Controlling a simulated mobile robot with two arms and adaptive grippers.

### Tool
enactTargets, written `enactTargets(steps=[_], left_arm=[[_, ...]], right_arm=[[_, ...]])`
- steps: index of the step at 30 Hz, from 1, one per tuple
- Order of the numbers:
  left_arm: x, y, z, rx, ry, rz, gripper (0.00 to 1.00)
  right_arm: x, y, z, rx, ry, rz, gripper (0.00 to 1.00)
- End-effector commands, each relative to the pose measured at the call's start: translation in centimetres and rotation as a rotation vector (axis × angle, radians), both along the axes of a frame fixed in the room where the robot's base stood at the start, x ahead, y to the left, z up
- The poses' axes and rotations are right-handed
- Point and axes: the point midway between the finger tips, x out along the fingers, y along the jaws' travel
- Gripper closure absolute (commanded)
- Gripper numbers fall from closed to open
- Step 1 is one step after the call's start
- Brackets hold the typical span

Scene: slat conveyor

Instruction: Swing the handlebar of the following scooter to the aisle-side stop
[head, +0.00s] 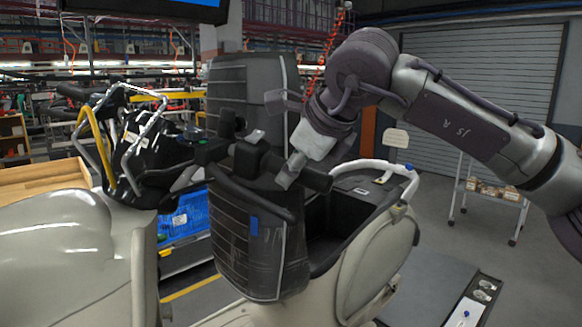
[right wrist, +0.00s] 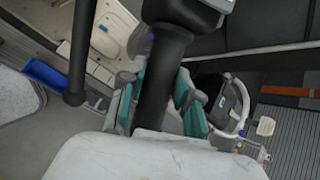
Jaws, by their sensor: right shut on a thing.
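The scooter at the centre has a cream body (head: 375,265), a black front shield wrapped in film and an open black seat well. Its handlebar (head: 316,178) runs across the top of the shield, with a thick black grip at the right end. My right gripper (head: 290,172) comes down from above onto this right part of the bar. In the right wrist view its teal-padded fingers (right wrist: 160,100) lie on both sides of a black grip (right wrist: 168,55) and are shut on it. My left gripper does not show.
Another cream scooter (head: 60,245) with bare front wiring and a yellow hose stands close at the left. A blue crate (head: 184,222) sits between the two. A white wheeled cart (head: 490,190) stands at the right, near a grey shutter. Floor at the right is mostly clear.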

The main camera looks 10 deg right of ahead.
Motion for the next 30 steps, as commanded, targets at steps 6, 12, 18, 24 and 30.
enactTargets(steps=[6, 12, 18, 24, 30], left_arm=[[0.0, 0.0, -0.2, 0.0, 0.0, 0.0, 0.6], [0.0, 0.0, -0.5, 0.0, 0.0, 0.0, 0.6], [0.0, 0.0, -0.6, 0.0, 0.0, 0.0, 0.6], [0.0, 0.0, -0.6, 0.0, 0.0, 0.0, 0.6], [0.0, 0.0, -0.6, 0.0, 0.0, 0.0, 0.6]], right_arm=[[0.4, -0.2, -0.5, 0.002, 0.002, 0.007, 1.0], [1.6, -0.7, -1.1, 0.017, -0.017, 0.049, 1.0], [2.7, -1.1, -1.5, 0.029, -0.035, 0.091, 1.0], [2.7, -1.1, -1.4, 0.03, -0.04, 0.097, 0.43], [2.6, -1.0, -1.3, 0.031, -0.041, 0.099, 0.38]])
